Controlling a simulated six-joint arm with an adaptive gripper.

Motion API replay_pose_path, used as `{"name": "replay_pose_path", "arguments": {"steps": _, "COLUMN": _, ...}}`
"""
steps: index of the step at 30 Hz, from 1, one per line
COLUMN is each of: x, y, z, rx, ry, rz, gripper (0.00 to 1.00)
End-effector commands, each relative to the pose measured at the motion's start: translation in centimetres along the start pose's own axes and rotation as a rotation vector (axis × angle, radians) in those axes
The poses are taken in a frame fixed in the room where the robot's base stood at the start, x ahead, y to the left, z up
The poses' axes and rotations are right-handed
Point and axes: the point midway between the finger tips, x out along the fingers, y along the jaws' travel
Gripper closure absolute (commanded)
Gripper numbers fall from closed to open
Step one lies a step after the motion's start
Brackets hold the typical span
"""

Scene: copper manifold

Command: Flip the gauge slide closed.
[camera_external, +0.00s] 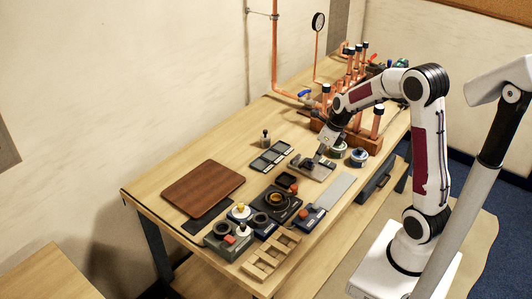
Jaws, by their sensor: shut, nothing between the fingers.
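A small grey block device (305,168), which looks like the gauge slide, lies on the workbench near its middle. My gripper (320,155) points down just above the right end of this device. Its fingers are together with nothing between them. At this size I cannot tell whether the fingertips touch the device, or whether the slide is open or closed. The gripper hides part of the device's right end.
A wooden board (203,188) lies at the left of the workbench (160,183). Several dark fixtures (281,203) and a wooden rack (268,258) stand toward the front. Two round tins (358,156) and copper pipes in a wooden block (372,143) stand to the right.

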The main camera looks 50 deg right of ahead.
Motion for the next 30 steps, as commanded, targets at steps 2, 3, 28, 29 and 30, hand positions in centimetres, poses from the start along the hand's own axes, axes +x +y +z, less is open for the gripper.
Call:
{"name": "replay_pose_path", "arguments": {"steps": 2, "x": -0.2, "y": 0.0, "z": -0.3, "rx": 0.001, "ry": 0.000, "rz": 0.000, "gripper": 1.00}}
{"name": "replay_pose_path", "arguments": {"steps": 3, "x": -0.3, "y": 0.0, "z": -0.5, "rx": 0.002, "ry": -0.001, "rz": 0.000, "gripper": 1.00}}
{"name": "replay_pose_path", "arguments": {"steps": 28, "x": -8.4, "y": -0.1, "z": -3.2, "rx": 0.000, "ry": -0.006, "rz": -0.004, "gripper": 1.00}}
{"name": "replay_pose_path", "arguments": {"steps": 29, "x": -8.8, "y": -0.1, "z": -3.2, "rx": 0.000, "ry": -0.005, "rz": -0.004, "gripper": 1.00}}
{"name": "replay_pose_path", "arguments": {"steps": 30, "x": -9.2, "y": -0.1, "z": -3.3, "rx": 0.000, "ry": -0.004, "rz": -0.003, "gripper": 1.00}}
